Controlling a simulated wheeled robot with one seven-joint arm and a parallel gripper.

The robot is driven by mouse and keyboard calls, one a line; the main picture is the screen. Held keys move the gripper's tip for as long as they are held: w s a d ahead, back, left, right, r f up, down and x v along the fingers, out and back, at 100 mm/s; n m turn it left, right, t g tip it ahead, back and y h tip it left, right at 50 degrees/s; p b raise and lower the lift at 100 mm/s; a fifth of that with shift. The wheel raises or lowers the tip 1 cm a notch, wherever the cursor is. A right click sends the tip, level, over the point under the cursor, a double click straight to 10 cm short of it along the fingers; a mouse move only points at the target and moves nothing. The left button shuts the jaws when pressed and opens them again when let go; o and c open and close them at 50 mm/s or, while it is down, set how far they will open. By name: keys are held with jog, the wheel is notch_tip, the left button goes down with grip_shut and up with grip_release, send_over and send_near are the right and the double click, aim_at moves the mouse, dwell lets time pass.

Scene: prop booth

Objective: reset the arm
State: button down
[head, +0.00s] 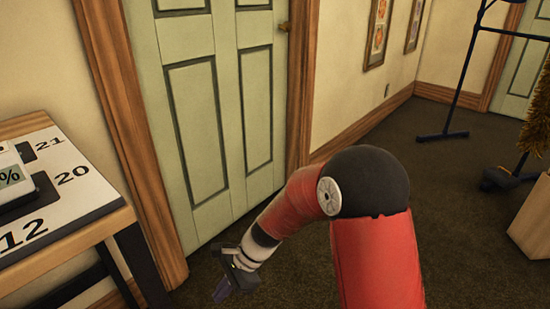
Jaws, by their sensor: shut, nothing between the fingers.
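My arm is red and black, bent at the elbow, and reaches from the bottom right down toward the lower middle in the head view. My gripper (223,291) is at its end, low in front of the green panelled door (215,100). It points down and to the left, over the dark floor. The fingers look shut, with nothing seen between them. No object touches the gripper.
A wooden table (128,217) with a numbered white top stands at the left, with a device (18,180) on it. A dark blue stand (462,90) and a wooden box (533,232) are at the right. Carpet (450,180) is clear between the arm and stand.

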jog(key=s+d+r+n+t+h+p, duration=0.15)
jog(key=d+r+n+t+h, duration=0.35)
jog(key=d+r, duration=0.85)
jog(key=s+d+r+n+t+h, duration=0.1)
jog(key=s+d+r+n+t, duration=0.1)
jog(key=s+d+r, duration=0.3)
jog(key=s+d+r+n+t+h+p, duration=0.1)
jog(key=s+d+r+n, duration=0.3)
jog(key=d, duration=0.5)
jog(key=shift+s+d+r+n+t, duration=0.35)
jog(key=shift+s+r+t, duration=0.15)
jog(key=shift+s+r, duration=0.55)
jog(key=shift+s+a+f, duration=0.1)
jog(key=shift+s+f, duration=0.05)
